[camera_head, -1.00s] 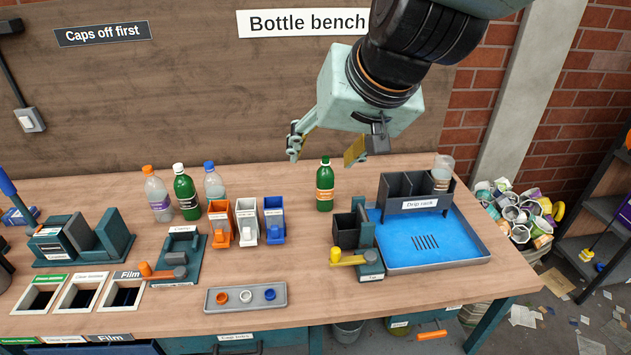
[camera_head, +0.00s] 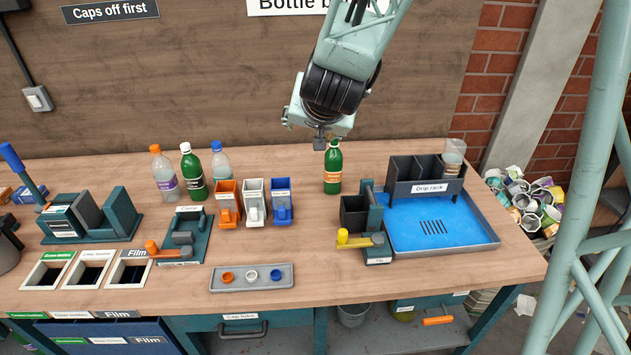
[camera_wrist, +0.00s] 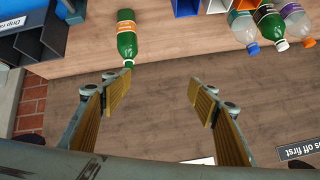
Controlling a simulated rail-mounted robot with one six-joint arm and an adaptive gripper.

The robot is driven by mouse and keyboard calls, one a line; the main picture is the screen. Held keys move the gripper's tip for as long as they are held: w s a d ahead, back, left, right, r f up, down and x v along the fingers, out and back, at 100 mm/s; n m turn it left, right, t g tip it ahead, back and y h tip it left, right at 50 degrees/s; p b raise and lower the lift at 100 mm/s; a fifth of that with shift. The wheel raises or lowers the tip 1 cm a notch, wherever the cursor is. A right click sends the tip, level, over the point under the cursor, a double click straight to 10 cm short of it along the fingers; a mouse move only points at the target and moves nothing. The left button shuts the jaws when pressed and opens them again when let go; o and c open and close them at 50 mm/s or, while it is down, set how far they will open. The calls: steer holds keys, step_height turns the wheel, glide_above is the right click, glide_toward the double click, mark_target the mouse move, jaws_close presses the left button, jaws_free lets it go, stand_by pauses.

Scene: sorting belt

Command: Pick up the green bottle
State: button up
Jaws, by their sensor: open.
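A green bottle (camera_head: 333,172) with an orange label and green cap stands upright on the bench, left of the drip rack. In the wrist view this bottle (camera_wrist: 127,46) lies beyond the tip of the left finger. A second green bottle (camera_head: 193,176) with a white cap and dark label stands further left between two clear bottles; it also shows in the wrist view (camera_wrist: 268,22). My gripper (camera_wrist: 160,88) is open with nothing between its fingers. In the head view my gripper (camera_head: 320,128) is just above and behind the orange-labelled bottle; its fingers are mostly hidden.
Right of the bottle are a dark holder (camera_head: 354,214) with a yellow-handled lever and the blue tray (camera_head: 440,236) with the drip rack (camera_head: 426,177). Orange, white and blue bins (camera_head: 254,203) stand to its left. The bench is clear in front of it.

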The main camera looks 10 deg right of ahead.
steer(key=w+d+f+m+h+b, duration=0.1)
steer(key=w+d+f+h, duration=0.15)
steer(key=w+f, duration=0.55)
steer(key=m+t+h+b, duration=0.1)
steer(key=h, duration=0.3)
glide_above(329, 178)
steer(key=s+a, duration=0.2)
steer(key=s, duration=0.1)
steer(key=shift+y, duration=0.25)
step_height(329, 178, down, 8)
steer(key=shift+a+r, duration=0.1)
steer(key=shift+a, duration=0.05)
steer(key=shift+d+f+t+h, duration=0.3)
steer(key=shift+d+f+h, duration=0.1)
steer(key=shift+f, duration=0.25)
steer(key=shift+f+b, duration=1.25)
steer(key=shift+f, duration=2.9)
steer(key=shift+w+d+f, duration=0.1)
steer(key=shift+w+d, duration=0.15)
steer(key=shift+w, duration=0.2)
